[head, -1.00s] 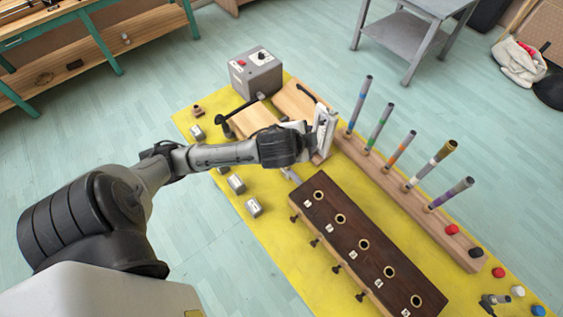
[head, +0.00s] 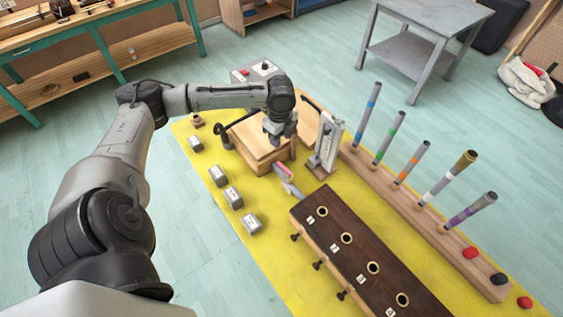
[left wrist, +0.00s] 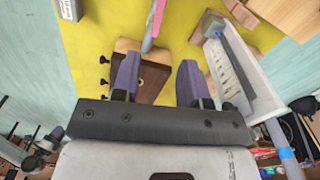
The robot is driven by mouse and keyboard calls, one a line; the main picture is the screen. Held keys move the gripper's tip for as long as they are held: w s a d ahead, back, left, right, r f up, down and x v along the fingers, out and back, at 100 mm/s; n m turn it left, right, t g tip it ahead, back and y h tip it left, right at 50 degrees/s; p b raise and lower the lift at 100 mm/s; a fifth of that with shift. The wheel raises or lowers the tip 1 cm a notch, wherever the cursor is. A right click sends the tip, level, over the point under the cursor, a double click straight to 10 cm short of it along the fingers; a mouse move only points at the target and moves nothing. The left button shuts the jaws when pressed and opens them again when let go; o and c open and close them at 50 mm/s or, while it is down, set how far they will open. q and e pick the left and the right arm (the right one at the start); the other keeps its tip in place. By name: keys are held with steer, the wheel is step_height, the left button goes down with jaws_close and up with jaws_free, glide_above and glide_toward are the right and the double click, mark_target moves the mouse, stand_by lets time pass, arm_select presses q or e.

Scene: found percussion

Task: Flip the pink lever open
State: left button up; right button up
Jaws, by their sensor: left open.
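The pink lever (head: 285,171) is a small pink bar on a grey metal arm, low on the yellow mat (head: 262,262), between the light wooden box and the dark block. In the left wrist view the pink lever (left wrist: 157,16) shows at the top edge, partly cut off. My left gripper (head: 281,139) points down above and behind the lever, by the light wooden box, apart from the lever. In the left wrist view its fingers (left wrist: 157,80) are spread with nothing held between them. My right gripper is out of view.
A white upright plate (head: 327,142) stands just right of my left gripper. The light wooden box (head: 255,140) is beside it on the left. The dark block with holes (head: 335,225) lies nearer. A rack of coloured tubes (head: 425,212) stands at right.

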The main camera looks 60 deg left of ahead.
mark_target(281, 165)
arm_select(q)
step_height(281, 165, down, 14)
steer(key=shift+r+b, duration=0.1)
steer(key=shift+b, duration=0.9)
jaws_close()
